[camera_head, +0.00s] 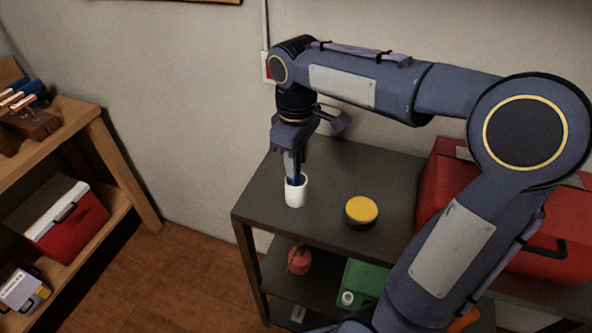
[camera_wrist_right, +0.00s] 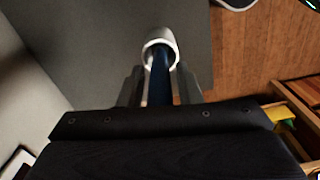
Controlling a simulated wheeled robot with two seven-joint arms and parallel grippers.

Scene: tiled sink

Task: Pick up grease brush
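The grease brush shows as a dark blue handle (camera_wrist_right: 160,78) standing in a white cup (camera_head: 296,191) near the left end of the dark shelf top. Its lower end is hidden inside the cup, which also shows in the right wrist view (camera_wrist_right: 161,37). My right gripper (camera_head: 293,172) points down just above the cup, with its fingers on either side of the handle. In the right wrist view the fingers (camera_wrist_right: 159,84) look apart, with a narrow gap beside the handle. My left gripper is not in view.
A yellow-topped round tin (camera_head: 361,211) stands right of the cup on the dark shelf (camera_head: 335,165). A red toolbox (camera_head: 440,185) is farther right, partly behind my arm. A wooden shelf (camera_head: 85,120) with a red-and-white cooler (camera_head: 62,220) stands at the left.

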